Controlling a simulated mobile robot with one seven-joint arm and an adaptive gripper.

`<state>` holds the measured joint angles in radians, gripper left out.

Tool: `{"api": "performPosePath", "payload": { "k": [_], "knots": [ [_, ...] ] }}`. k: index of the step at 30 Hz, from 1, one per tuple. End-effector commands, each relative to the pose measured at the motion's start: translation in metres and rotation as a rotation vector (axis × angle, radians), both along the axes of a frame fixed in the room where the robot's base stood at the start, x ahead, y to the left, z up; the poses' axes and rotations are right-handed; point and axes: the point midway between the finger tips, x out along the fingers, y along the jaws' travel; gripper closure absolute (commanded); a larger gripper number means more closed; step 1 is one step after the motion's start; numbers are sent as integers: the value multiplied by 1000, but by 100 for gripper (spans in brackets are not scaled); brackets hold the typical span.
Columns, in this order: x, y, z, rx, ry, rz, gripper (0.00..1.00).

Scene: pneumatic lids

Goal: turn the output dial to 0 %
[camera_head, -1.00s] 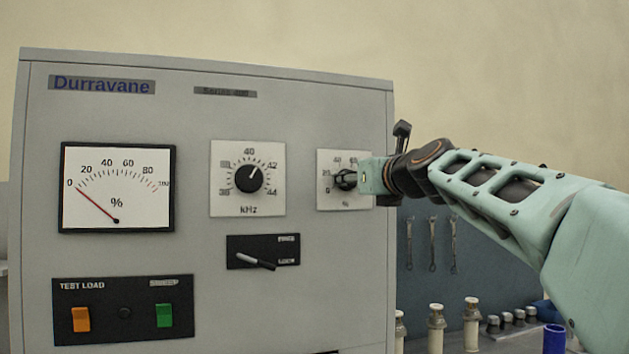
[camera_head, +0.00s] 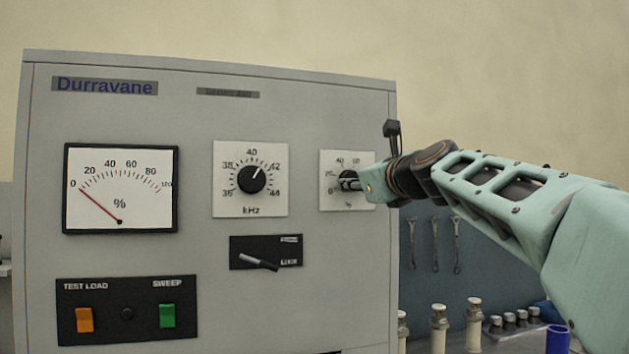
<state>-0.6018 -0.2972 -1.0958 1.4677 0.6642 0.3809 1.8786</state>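The output dial (camera_head: 347,174) is a black knob on a white % plate (camera_head: 333,205) at the right of the grey cabinet front. My gripper (camera_head: 350,184) is at this dial, its fingers reaching over the knob from the right. The fingers and wrist hide most of the knob and the right part of its scale, so I cannot tell where the dial points or whether the fingers are closed on it. The large % meter (camera_head: 120,190) at the left has its red needle near 0.
The kHz dial (camera_head: 251,179) is left of my gripper, with a lever switch (camera_head: 259,262) below it. The test load panel (camera_head: 127,311) has an orange and a green switch. Wrenches (camera_head: 435,243) hang behind; bottles (camera_head: 474,323) stand at the lower right.

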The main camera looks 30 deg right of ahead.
Motion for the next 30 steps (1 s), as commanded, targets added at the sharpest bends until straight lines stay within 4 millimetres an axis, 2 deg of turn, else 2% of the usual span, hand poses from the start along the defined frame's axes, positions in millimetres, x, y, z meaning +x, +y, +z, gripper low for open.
{"api": "performPosePath", "payload": {
  "k": [30],
  "knots": [
    [0,0,-1,-941,228,1,95]
  ]
}}
